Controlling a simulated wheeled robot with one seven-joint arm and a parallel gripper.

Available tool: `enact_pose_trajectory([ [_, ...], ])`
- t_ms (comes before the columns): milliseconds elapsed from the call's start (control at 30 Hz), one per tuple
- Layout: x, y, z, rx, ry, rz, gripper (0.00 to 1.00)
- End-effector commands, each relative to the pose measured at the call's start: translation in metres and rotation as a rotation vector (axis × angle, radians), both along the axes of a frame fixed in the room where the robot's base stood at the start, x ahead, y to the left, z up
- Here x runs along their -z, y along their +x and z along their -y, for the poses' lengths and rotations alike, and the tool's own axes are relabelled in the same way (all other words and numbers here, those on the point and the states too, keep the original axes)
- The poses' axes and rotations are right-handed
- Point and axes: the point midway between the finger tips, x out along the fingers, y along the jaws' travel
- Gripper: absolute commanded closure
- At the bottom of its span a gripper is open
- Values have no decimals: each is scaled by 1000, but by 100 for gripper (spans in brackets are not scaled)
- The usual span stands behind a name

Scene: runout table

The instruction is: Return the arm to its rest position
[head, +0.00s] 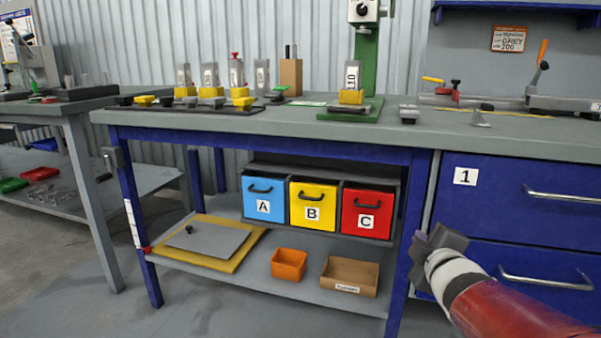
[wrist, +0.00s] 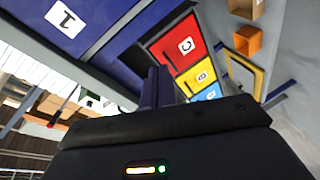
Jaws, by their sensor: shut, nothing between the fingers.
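My gripper (head: 432,248) is in front of the bench's right leg, at the left edge of the blue drawer unit in the head view. My red and white arm reaches in from the lower right. The gripper is shut and holds nothing. In the wrist view the dark gripper body fills the bottom, and its shut fingers (wrist: 158,88) point toward the shelf with the bins. The fingers look apart from the bench and bins.
The workbench (head: 270,121) carries several small blocks and a green stand (head: 365,60). Below are blue (head: 263,212), yellow (head: 313,222) and red (head: 367,227) bins. Drawers labelled 1 (head: 500,205) stand at right. An orange tray (head: 289,263) and cardboard box (head: 349,273) sit on the lower shelf.

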Motion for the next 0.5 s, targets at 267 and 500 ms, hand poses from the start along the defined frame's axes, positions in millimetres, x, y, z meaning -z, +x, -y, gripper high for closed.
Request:
enact_pose_trajectory([
  [267, -2, -107, -26, 394, 570, -330, 100],
  [500, 18, -198, -73, 599, 918, -632, 100],
])
